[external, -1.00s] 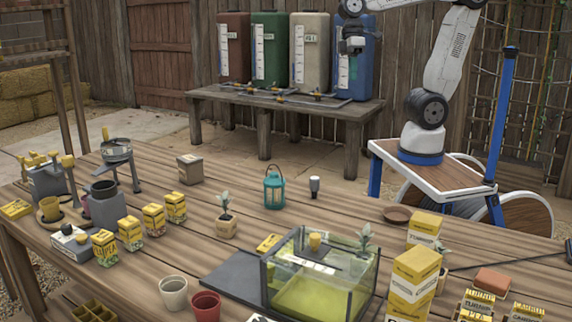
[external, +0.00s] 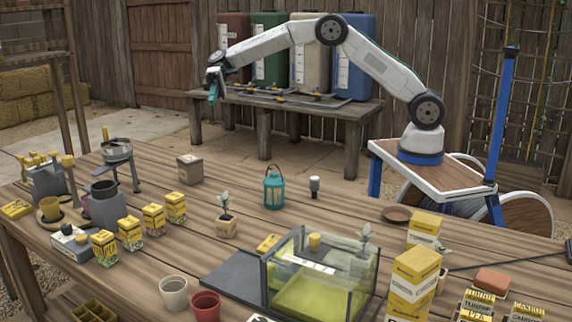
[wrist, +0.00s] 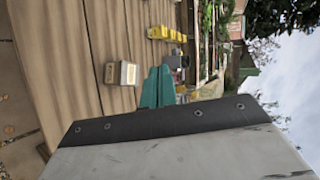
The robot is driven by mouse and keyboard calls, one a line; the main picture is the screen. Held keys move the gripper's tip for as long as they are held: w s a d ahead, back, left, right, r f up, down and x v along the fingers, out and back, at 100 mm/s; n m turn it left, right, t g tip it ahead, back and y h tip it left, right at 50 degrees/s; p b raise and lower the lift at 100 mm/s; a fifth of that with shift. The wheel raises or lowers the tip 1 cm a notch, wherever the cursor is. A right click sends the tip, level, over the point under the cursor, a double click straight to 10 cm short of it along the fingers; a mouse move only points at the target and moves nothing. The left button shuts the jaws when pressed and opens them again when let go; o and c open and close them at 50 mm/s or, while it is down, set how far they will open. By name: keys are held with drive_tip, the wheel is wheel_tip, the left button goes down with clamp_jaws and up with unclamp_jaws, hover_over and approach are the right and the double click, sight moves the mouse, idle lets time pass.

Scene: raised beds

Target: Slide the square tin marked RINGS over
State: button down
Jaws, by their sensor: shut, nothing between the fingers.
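A small square grey-brown tin (external: 190,169) with a pale label stands on the wooden table, towards its back edge; the lettering is too small to read. In the wrist view, which is turned sideways, the tin (wrist: 128,73) shows its light top and labelled side. My gripper (external: 212,97) hangs in the air behind and above the table's far edge, well apart from the tin. Its teal fingers (wrist: 157,82) are together with nothing between them.
A teal lantern (external: 274,188), a potted seedling (external: 227,227) and a row of yellow seed boxes (external: 153,220) stand around the tin. A sieve on a stand (external: 117,152) is to its left. Bare planks surround the tin closely. A bench with coloured tanks (external: 270,50) stands behind.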

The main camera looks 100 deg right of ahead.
sight(184, 159)
drive_tip(key=w+d+f+m+t+y, duration=0.1)
drive_tip(key=w+d+f+t+y, duration=0.15)
drive_tip(key=d+f, duration=0.65)
drive_tip(key=w+d+f+m+t+y, duration=0.1)
drive_tip(key=w+d+f+t, duration=0.15)
drive_tip(key=d+f, duration=0.65)
drive_tip(key=shift+t, duration=0.4)
drive_tip(key=f+x, duration=0.1)
drive_tip(key=x, duration=1.3)
drive_tip(key=s+f+x, duration=0.1)
drive_tip(key=x, duration=0.6)
drive_tip(key=shift+s+a+f, duration=0.1)
drive_tip(key=shift+a+f, duration=0.2)
drive_tip(key=shift+a, duration=0.05)
drive_tip(key=shift+s+a+r, duration=0.15)
drive_tip(key=shift+s+a, duration=0.1)
drive_tip(key=shift+s, duration=0.1)
drive_tip(key=shift+s+a, duration=1.05)
drive_tip(key=shift+s, duration=0.05)
drive_tip(key=shift+a, duration=0.1)
drive_tip(key=s+a, duration=1.4)
drive_tip(key=shift+s+a, duration=0.1)
drive_tip(key=shift+s, duration=0.1)
